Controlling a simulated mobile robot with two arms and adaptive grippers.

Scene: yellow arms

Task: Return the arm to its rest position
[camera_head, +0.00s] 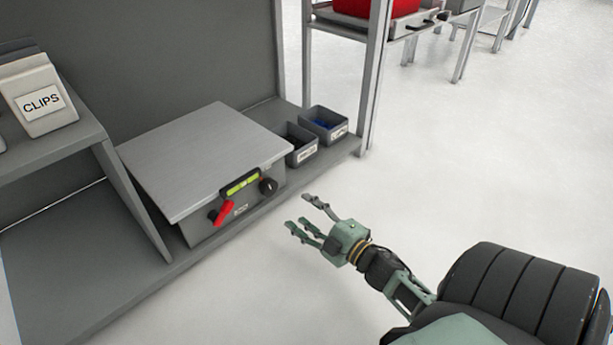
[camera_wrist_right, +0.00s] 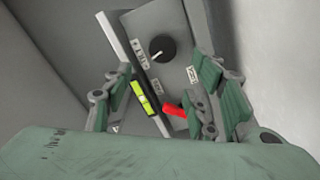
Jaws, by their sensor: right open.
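My right arm comes in from the lower right in the head view. Its green gripper (camera_head: 307,222) is open and empty, with its fingers spread toward the bench. It hangs in front of the grey box (camera_head: 205,155) and apart from it. The gripper also shows in the right wrist view (camera_wrist_right: 160,100), with the box's front panel beyond the open fingers. That panel carries a red lever (camera_head: 222,213), a yellow-green level strip (camera_head: 240,184) and a black knob (camera_head: 268,186). My left gripper is not in view.
The box stands on a grey bench (camera_head: 75,270). Two small labelled bins (camera_head: 325,125) stand right of it. A raised shelf with a CLIPS bin (camera_head: 42,95) is at the left. A metal rack with a red item (camera_head: 372,7) is at the back. The floor at right is clear.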

